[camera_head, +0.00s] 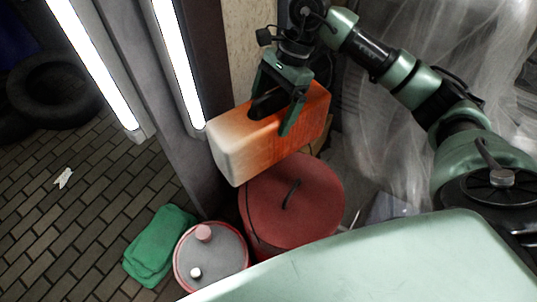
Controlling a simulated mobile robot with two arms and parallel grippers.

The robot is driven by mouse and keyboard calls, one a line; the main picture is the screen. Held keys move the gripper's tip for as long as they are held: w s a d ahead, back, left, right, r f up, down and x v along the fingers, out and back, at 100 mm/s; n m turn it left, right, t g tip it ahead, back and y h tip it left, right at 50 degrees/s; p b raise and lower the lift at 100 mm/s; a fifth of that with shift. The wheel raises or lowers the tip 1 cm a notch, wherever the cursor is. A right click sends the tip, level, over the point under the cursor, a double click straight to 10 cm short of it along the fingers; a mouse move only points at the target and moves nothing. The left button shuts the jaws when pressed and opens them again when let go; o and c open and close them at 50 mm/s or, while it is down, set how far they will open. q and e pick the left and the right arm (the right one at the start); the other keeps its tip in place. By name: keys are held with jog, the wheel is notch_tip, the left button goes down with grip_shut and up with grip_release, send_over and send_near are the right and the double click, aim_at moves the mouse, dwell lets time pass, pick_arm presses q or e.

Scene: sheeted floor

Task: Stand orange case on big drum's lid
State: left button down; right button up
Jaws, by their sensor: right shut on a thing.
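The orange case (262,146) is a boxy block with a pale, whitish left end and a dark handle on top. My right gripper (277,107) is shut on its handle and holds it tilted above and slightly behind the big drum. The big drum (290,203) is red, with a round red lid and a thin dark handle on it. The case covers the back left part of the lid. I cannot tell how large the gap between case and lid is. My left gripper is not in view.
A smaller drum (217,259) with a grey lid and two knobs stands left of the big drum. A green folded bundle (157,244) lies beside it. Lit tubes (179,62) on dark posts rise behind. Tires (54,90) lie at the far left.

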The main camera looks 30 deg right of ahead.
notch_tip(320, 180, down, 16)
jog(key=shift+r+p, duration=0.2)
jog(key=shift+p, duration=0.9)
jog(key=shift+f, duration=0.1)
